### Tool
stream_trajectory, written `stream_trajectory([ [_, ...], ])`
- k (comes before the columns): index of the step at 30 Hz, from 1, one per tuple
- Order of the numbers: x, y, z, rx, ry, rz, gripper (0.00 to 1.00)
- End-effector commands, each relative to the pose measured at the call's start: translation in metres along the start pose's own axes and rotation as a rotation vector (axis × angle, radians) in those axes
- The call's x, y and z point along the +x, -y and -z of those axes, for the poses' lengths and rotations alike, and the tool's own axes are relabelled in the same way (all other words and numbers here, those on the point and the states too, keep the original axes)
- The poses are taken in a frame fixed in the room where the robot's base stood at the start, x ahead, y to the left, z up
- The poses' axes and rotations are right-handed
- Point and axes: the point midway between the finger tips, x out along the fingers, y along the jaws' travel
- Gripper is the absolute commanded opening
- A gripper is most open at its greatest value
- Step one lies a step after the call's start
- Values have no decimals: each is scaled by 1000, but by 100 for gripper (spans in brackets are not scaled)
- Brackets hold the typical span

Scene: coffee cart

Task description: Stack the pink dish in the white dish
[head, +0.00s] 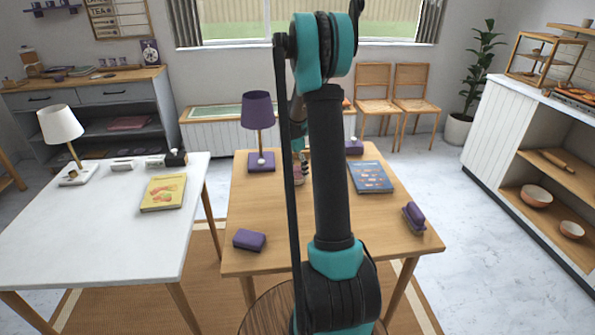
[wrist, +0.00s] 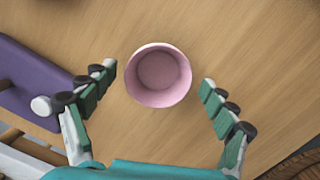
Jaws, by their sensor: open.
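The pink dish (wrist: 158,78) sits upright on the wooden table (wrist: 245,60) in the wrist view, its open top facing me. A pale edge shows along its far rim; I cannot tell whether this is its own rim or part of another dish. In the head view a small part of the pink dish (head: 298,177) shows beside my arm. My gripper (wrist: 158,75) is open, its fingers spread on both sides of the dish and apart from it. I cannot make out a separate white dish; my arm hides part of the table.
A purple lamp (head: 257,115) stands close by, left of my gripper. A white table (head: 95,230) stands left; shelves on the right hold bowls (head: 537,196).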

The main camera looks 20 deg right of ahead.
Motion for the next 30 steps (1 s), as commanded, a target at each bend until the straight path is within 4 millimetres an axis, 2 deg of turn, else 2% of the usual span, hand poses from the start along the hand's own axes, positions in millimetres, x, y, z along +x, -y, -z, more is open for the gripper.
stream_trajectory([
  [9, -65, 0, 0, -2, 0, 0, 86],
  [15, -101, 0, 0, -1, 0, 0, 86],
  [23, -121, 3, 2, 17, 0, -4, 86],
  [26, -124, 16, 13, 101, -2, -21, 86],
  [30, -123, 57, 44, 358, -15, -75, 86],
])
